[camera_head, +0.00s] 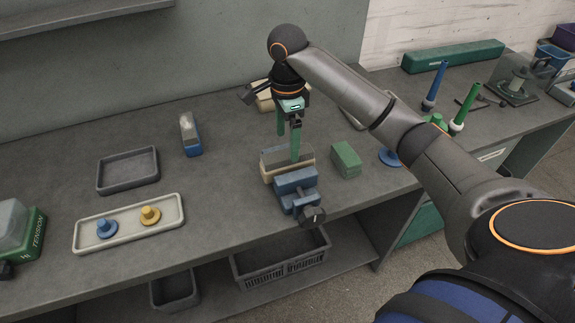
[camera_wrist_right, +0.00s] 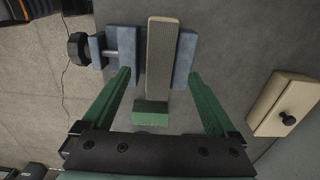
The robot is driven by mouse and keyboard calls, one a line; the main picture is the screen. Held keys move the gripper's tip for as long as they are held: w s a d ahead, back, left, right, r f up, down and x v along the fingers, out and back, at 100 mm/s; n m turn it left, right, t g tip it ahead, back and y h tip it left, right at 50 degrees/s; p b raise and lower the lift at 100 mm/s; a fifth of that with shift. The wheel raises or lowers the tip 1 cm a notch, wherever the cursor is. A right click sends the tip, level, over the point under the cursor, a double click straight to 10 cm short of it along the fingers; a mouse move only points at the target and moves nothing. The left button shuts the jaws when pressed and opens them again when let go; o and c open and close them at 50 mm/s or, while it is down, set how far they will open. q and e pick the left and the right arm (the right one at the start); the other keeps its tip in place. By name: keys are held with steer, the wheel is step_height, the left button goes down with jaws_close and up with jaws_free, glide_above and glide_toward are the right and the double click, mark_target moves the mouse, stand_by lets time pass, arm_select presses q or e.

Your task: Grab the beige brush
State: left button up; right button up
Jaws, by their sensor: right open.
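The beige brush (camera_head: 272,172) is a long block with a beige body and a grey upper face. It sits in the blue vise (camera_head: 297,184), and its grey face (camera_wrist_right: 161,58) shows between the blue jaws in the right wrist view. My right gripper (camera_head: 288,146) has green fingers, is open and points down over the brush. In the right wrist view the open fingers (camera_wrist_right: 158,76) appear on either side of the brush, with nothing held. Whether they touch it cannot be told. My left gripper is not in view.
A green block (camera_head: 346,159) stands right of the vise. A beige box with a black knob (camera_wrist_right: 288,112) lies behind it. A blue brush (camera_head: 190,136), grey tray (camera_head: 128,187) and pale tray (camera_head: 128,240) are further left. Bare table lies between.

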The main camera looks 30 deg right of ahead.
mark_target(288, 153)
steer(key=shift+f, duration=1.95)
jaws_close()
